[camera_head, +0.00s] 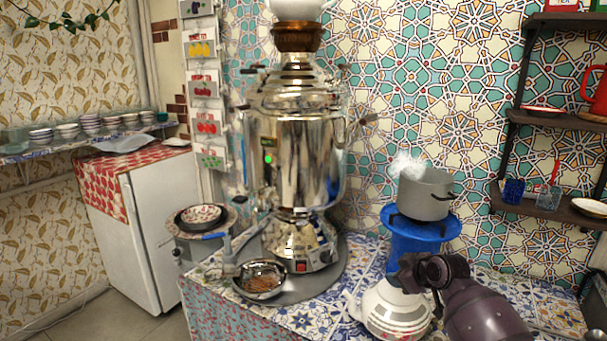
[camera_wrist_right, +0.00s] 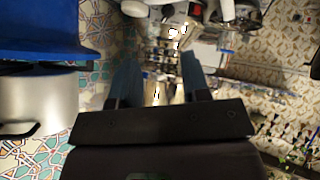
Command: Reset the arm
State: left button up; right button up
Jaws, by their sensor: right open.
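My right arm comes in from the lower right of the head view, and its dark gripper (camera_head: 408,268) is above the tabletop, in front of the blue stand (camera_head: 413,240). The fingertips are hard to make out there. In the right wrist view my right gripper (camera_wrist_right: 158,82) shows two spread dark fingers with nothing between them. The blue stand (camera_wrist_right: 45,28) and grey pot (camera_wrist_right: 38,103) appear upside down beside the gripper, on the left. My left gripper is not in view.
The large shiny samovar (camera_head: 290,150) stands left of the arm, with a bowl (camera_head: 260,278) in front. The steaming pot (camera_head: 426,192) sits on the stand. A white rounded object (camera_head: 388,308) is beside the arm, partly hidden. Wall shelves (camera_head: 550,208) are at the right.

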jog(key=w+d+r+m+t+h, duration=0.4)
jog(key=w+d+r+t, duration=0.1)
jog(key=r+t, duration=0.35)
jog(key=s+f, duration=0.3)
jog(key=s+f+g, duration=0.1)
jog(key=s+f, duration=0.2)
jog(key=f, duration=0.1)
jog(key=s+f+g, duration=0.1)
jog(key=s+f, duration=0.2)
jog(key=f, duration=0.1)
jog(key=shift+s+a+m+g+y, duration=0.25)
jog(key=shift+s+a+m+y, duration=0.05)
jog(key=shift+a, duration=0.05)
jog(key=s+f+m+g, duration=0.1)
jog(key=s+f, duration=0.4)
jog(key=s, duration=0.7)
jog(key=s+a+f+m+g, duration=0.1)
jog(key=s+f, duration=0.4)
jog(key=s, duration=0.7)
jog(key=s+f+m+g+h, duration=0.1)
jog(key=s+f, duration=0.4)
jog(key=s, duration=0.7)
jog(key=shift+s+a+f+g, duration=0.15)
jog(key=shift+s+f+g, duration=0.15)
jog(key=shift+s+g, duration=0.15)
